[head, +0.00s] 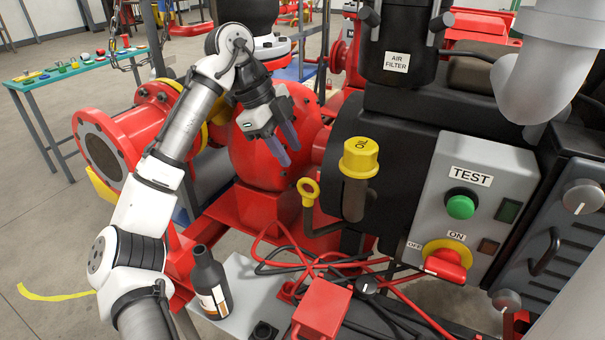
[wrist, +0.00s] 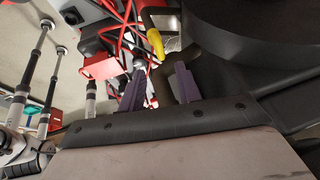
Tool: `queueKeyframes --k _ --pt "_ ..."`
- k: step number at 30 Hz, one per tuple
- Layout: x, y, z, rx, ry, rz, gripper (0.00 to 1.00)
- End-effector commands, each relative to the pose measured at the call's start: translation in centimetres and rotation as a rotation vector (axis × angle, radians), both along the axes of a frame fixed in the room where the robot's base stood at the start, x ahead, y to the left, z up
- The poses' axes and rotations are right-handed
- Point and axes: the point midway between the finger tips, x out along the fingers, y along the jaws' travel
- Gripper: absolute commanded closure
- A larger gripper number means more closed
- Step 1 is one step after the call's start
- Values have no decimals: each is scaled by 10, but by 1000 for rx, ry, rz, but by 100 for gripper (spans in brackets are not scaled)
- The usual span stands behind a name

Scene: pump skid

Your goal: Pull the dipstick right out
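The dipstick has a yellow ring handle (head: 308,190) on top of a dark bent tube (head: 318,228), left of the yellow oil cap. The handle sits at the tube's top end. In the wrist view the yellow handle (wrist: 156,42) shows beyond my fingertips. My gripper (head: 285,147) is open and empty, above and a little left of the handle, fingers pointing down and right. In the wrist view its two purple fingers (wrist: 158,82) stand apart with a gap between them. The handle is not between the fingers. Most of the dipstick's rod is hidden.
The yellow oil cap (head: 360,157) on its neck stands close right of the handle. The grey control box (head: 470,205) is further right. A black bottle (head: 209,282) stands on the ledge below. Red and black cables (head: 330,262) lie in front. A red pump (head: 265,150) is behind my gripper.

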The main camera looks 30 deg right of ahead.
Motion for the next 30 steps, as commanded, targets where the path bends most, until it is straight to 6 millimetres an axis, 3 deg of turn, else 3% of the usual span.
queueKeyframes --k 6,10,16,24,30 --pt "-10 -15 -39 -1 3 0 66" --pt "-13 -22 -55 -1 1 2 66" --pt "-16 -26 -66 -1 -1 2 66" --pt "-17 -27 -67 -2 -1 3 66" --pt "-17 -27 -67 -1 0 3 92"
